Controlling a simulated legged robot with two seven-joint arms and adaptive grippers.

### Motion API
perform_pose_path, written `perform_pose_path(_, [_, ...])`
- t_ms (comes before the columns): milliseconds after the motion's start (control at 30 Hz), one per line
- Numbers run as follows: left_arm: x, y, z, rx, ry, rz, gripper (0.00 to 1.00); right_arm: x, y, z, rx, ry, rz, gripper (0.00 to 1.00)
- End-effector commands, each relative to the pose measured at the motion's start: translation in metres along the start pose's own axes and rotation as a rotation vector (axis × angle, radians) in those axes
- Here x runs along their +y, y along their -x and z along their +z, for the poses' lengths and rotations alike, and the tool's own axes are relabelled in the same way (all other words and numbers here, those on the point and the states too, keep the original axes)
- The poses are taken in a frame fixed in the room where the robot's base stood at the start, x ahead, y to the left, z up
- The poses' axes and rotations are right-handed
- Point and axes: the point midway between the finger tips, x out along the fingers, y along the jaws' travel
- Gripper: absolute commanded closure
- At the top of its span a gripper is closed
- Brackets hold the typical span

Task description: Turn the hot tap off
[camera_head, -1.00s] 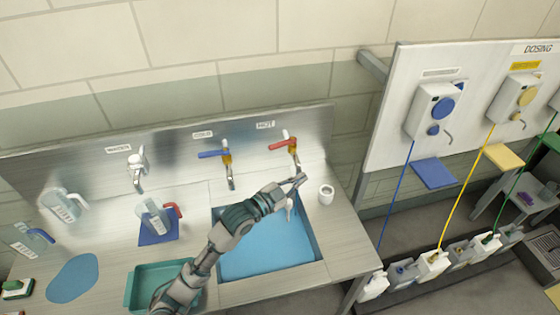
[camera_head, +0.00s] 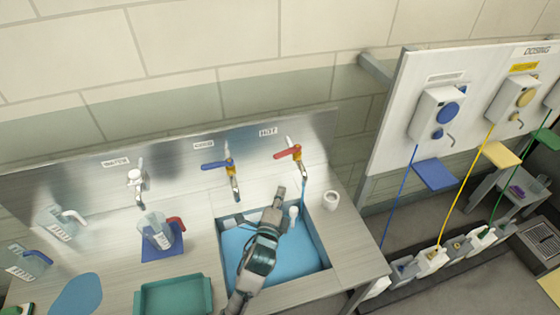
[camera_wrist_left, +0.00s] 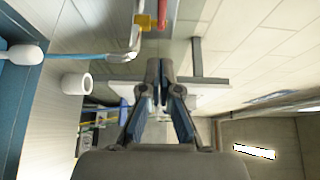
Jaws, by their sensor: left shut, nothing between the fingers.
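The hot tap (camera_head: 298,158) is on the steel back panel under the HOT label. Its red lever (camera_head: 286,154) points left, and a thin blue stream (camera_head: 303,192) runs from its spout toward the sink (camera_head: 318,236). In the left wrist view the red lever (camera_wrist_left: 162,14), yellow tap body (camera_wrist_left: 145,22) and blue stream (camera_wrist_left: 75,58) show at the upper left. My left gripper (camera_head: 279,190) is over the sink, below and in front of the hot tap, apart from it. It is shut and empty; its fingers (camera_wrist_left: 158,82) show together in the wrist view. My right gripper is out of view.
The cold tap (camera_head: 232,170) with a blue lever is left of the hot tap. A white cup (camera_head: 331,200) stands right of the sink. A jug (camera_head: 156,232) stands on a blue mat, and a teal tray (camera_head: 173,296) lies at the front. The dosing board (camera_head: 395,130) is at the right.

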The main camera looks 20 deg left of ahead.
Motion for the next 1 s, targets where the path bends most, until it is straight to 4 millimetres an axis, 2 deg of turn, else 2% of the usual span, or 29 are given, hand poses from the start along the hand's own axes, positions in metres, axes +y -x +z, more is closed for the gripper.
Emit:
perform_pose_path(167, [-0.002,-0.027,0.0,-0.001,-0.001,-0.002,1.0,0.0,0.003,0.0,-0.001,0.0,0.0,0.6])
perform_pose_path(500, [-0.002,-0.099,0.002,0.001,0.005,-0.002,1.0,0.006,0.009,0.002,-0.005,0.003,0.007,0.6])
perform_pose_path(700, [-0.001,-0.117,0.025,0.0,0.003,-0.001,1.0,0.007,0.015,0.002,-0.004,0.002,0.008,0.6])
perform_pose_path(1000, [0.0,-0.124,0.03,0.001,0.005,-0.002,1.0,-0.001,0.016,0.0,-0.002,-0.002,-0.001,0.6])
